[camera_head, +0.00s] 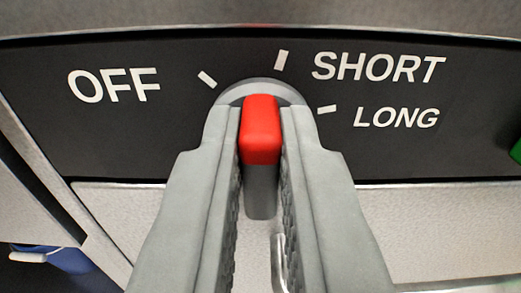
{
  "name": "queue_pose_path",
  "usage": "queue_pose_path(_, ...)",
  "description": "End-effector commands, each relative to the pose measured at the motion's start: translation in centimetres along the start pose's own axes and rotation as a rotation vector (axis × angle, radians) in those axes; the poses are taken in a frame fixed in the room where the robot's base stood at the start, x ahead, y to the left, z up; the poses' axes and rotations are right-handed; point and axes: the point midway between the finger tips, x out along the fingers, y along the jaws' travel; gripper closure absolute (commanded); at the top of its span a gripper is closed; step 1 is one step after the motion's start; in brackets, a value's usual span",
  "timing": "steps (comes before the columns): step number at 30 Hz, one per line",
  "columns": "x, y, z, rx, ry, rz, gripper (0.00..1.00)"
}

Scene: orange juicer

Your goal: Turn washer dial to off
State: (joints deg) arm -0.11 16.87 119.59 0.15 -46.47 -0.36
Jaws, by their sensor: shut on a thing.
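The washer dial (261,131) is a grey knob with a red end, in the middle of the view on a dark control panel (190,140). My gripper (261,112) is shut on the dial, with one grey finger on each side. The knob's red end points roughly up, between the OFF mark (207,78) at upper left and the SHORT mark (281,60) just right of centre. The LONG mark (327,109) is to the right. The fingers hide parts of the dial's round base.
A green part (516,150) shows at the right edge of the panel. Light grey metal (430,225) lies below the panel. A blue thing (70,261) shows at lower left. A thin bent metal piece (280,262) is partly hidden between my fingers.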

Motion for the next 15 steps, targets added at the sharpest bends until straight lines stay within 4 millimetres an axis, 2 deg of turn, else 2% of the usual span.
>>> queue_pose_path(15,-0.02,-0.44,0.15,-0.477,-0.001,0.000,1.00)
